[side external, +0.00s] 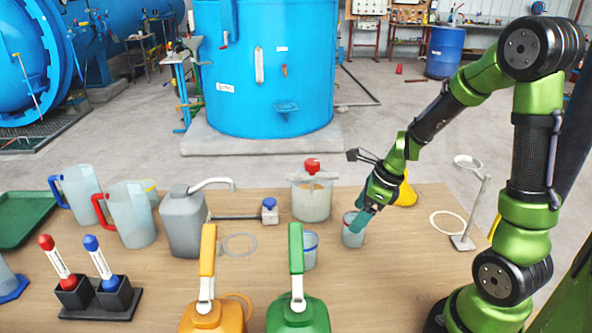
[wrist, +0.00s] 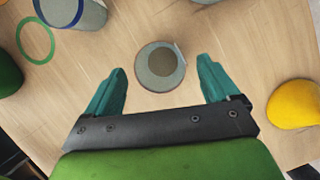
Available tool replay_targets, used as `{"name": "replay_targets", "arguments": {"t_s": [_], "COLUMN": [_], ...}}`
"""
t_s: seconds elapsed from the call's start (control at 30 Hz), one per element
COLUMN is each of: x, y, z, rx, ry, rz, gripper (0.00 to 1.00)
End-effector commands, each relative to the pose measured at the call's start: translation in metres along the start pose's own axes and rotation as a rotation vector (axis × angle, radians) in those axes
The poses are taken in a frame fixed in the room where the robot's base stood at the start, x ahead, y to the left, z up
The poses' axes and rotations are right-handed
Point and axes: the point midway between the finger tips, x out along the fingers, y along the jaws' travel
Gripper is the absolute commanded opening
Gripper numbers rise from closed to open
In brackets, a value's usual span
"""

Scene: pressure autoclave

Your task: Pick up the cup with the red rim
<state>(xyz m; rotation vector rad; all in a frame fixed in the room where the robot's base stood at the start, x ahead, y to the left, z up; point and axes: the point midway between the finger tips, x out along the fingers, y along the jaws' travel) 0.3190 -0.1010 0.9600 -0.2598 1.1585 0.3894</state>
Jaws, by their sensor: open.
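A similar cup with a blue rim (side external: 309,252) stands to the left.
A lidded container with a red knob (side external: 311,200) stands behind left. A yellow object (side external: 406,193) is behind right. Green (side external: 297,312) and orange (side external: 208,318) handled bottles are in front. A ring stand (side external: 462,241) is at right. Table in front of the cup is clear.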

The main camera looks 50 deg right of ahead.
Motion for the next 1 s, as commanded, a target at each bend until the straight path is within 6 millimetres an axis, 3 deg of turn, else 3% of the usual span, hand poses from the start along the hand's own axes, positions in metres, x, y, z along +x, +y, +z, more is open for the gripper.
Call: {"name": "replay_targets", "arguments": {"t_s": [0.2, 0.5, 0.83, 1.0], "x": [0.028, 0.032, 0.031, 0.031], "y": [0.001, 0.001, 0.001, 0.001], "z": [-0.002, -0.001, -0.001, -0.001], "rx": [0.001, -0.001, -0.001, -0.001], "ry": [0.001, -0.001, -0.001, -0.001], "rz": [0.002, 0.000, 0.000, 0.000], "gripper": [0.88, 0.87, 0.36, 0.34]}}
